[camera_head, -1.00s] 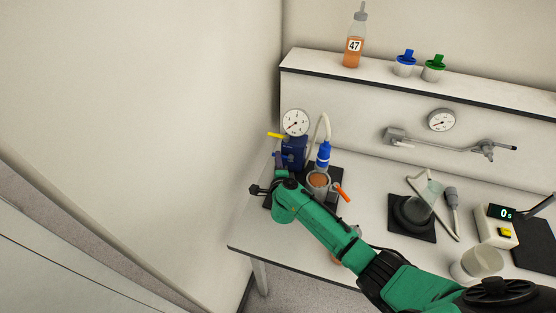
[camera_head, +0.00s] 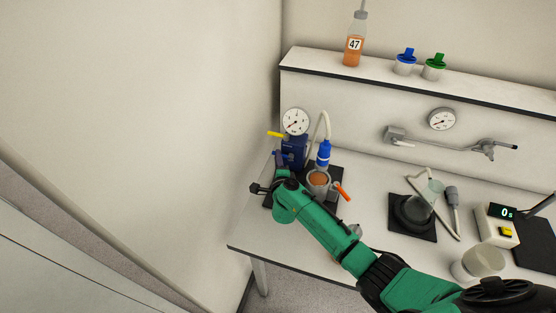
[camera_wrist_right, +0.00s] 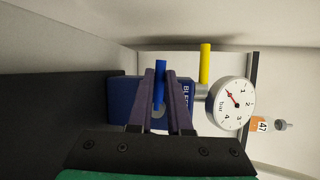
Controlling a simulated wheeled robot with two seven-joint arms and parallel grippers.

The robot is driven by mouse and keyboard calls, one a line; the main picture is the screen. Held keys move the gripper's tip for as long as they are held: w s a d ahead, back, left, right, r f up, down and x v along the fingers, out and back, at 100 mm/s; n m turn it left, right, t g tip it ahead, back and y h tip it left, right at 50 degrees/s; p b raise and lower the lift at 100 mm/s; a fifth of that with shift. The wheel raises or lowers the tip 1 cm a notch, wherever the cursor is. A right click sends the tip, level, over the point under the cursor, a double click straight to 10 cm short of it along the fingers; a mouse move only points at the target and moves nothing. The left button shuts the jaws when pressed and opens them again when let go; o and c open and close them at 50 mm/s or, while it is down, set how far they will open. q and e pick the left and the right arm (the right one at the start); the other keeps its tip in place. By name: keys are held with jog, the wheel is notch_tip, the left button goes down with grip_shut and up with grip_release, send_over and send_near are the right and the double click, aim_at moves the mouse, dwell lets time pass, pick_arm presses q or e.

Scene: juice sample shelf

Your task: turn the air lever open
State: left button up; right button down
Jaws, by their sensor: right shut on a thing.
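A blue valve block (camera_head: 293,152) with a round white gauge (camera_head: 295,122) stands at the back left of the bench. A yellow lever (camera_head: 274,134) sticks out to its left; in the right wrist view the yellow lever (camera_wrist_right: 205,64) stands clear of my fingers. My right gripper (camera_wrist_right: 161,88) is shut on a blue lever (camera_wrist_right: 160,70) in front of the block, beside lettering that begins "BLE". Which lever is the air lever cannot be read. In the head view my wrist hides most of the fingers. My left gripper is out of view.
A blue-capped nozzle (camera_head: 323,153) on a hose and a cup (camera_head: 318,182) with an orange handle stand close right of my wrist. A flask (camera_head: 413,209) sits on a black mat further right. A wall is close on the left.

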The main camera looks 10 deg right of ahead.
jog(key=shift+d+r+m+t+b, duration=0.1)
jog(key=shift+r+m+t+b, duration=0.2)
jog(key=shift+m+t+b, duration=0.6)
jog(key=shift+s+d+r+m+t+b, duration=0.15)
jog(key=shift+r+m+t+b, duration=0.2)
jog(key=shift+m+b, duration=0.65)
jog(key=shift+d+r+m+t+b, duration=0.15)
jog(key=shift+r+m+b, duration=0.25)
jog(key=shift+m+b, duration=0.6)
jog(key=shift+r, duration=0.1)
jog(key=c, duration=0.8)
grip_release()
jog(key=shift+c, duration=0.2)
jog(key=shift+f, duration=0.2)
